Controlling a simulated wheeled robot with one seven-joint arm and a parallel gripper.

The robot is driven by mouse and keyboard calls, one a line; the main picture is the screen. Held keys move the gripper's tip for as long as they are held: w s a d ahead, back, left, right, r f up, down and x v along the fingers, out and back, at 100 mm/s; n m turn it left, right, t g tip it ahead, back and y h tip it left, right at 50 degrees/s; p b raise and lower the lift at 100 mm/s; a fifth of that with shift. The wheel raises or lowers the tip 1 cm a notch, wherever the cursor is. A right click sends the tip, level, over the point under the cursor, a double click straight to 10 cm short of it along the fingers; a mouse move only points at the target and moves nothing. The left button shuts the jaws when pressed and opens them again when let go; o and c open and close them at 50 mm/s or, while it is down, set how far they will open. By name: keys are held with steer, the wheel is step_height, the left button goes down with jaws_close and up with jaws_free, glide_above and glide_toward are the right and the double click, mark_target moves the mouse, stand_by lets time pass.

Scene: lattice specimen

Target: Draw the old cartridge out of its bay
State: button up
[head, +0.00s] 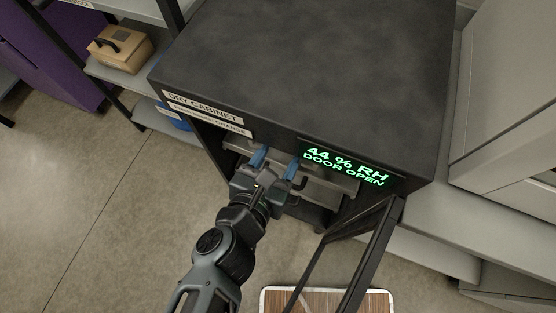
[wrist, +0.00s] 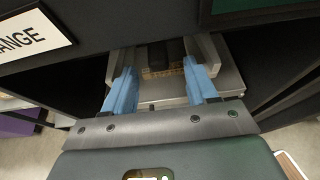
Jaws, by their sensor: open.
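The dry cabinet (head: 310,60) is a dark box, and its display reads "44 % RH DOOR OPEN". My gripper (head: 279,157) is at its front opening, below the label strip, with two blue fingers apart. I see no clear contact with the fingers. The cabinet's top edge hides the back of the bay.
The cabinet's framed door (head: 372,255) hangs open to the right of my arm. A wood-patterned board with a pale rim (head: 378,300) is low in front. A tan case (head: 120,46) sits on a left shelf, with a blue object (head: 173,117) below. Floor at left is clear.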

steer(key=shift+p+x, duration=0.4)
steer(key=shift+x, duration=2.25)
steer(key=shift+a, duration=0.1)
jaws_close()
steer(key=c, duration=0.5)
jaws_free()
steer(key=shift+c, duration=0.2)
steer(key=c, duration=0.4)
